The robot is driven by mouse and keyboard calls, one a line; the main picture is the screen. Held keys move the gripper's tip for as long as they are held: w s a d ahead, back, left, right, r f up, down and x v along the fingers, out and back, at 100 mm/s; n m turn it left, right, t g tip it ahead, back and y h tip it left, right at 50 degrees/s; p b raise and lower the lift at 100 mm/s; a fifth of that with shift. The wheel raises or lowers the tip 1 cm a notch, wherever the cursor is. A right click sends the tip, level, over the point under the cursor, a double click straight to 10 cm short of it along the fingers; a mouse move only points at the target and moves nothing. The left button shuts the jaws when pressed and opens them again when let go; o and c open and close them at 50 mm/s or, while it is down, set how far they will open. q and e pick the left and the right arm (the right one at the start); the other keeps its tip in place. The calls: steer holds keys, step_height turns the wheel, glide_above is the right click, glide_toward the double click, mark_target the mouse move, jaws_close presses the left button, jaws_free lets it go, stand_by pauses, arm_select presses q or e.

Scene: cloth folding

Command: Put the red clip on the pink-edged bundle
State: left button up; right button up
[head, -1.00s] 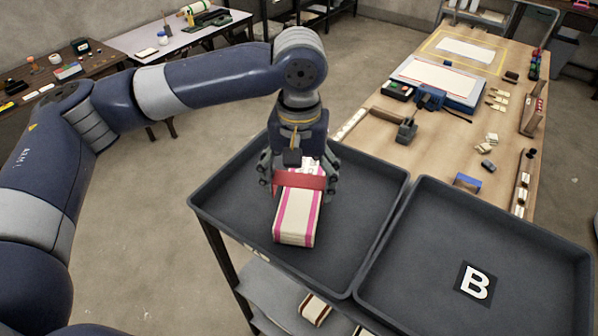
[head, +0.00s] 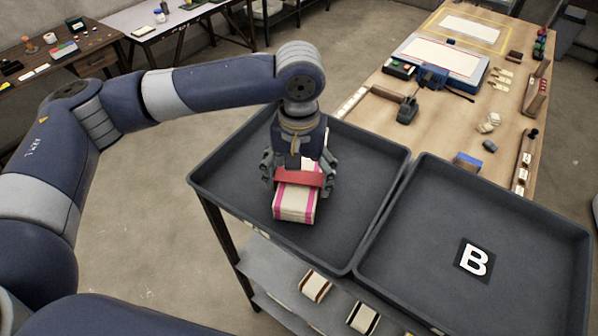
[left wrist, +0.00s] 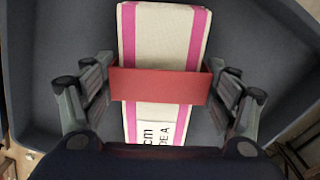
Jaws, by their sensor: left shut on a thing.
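The pink-edged bundle (head: 296,204), cream with pink stripes, lies in the left dark tray (head: 230,188). The red clip (head: 308,179) lies crosswise over the bundle's middle, its two ends reaching past the bundle's sides. My left gripper (head: 299,182) points down over the bundle, its fingers on either side of the clip and shut on it. In the left wrist view the clip (left wrist: 160,86) spans the bundle (left wrist: 160,35), and part of a printed label shows below it. Whether the clip is fully seated cannot be told. My right gripper is not in view.
An empty dark tray marked B (head: 474,260) stands to the right. Striped bundles, one brown-edged (head: 315,285) and one black-edged (head: 363,318), lie on the shelf below. A wooden workbench (head: 440,130) with tools and small blocks stands behind the trays.

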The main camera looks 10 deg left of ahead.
arm_select(q)
steer(key=shift+f, duration=0.1)
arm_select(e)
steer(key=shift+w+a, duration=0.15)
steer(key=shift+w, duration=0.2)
arm_select(q)
steer(key=o, duration=0.7)
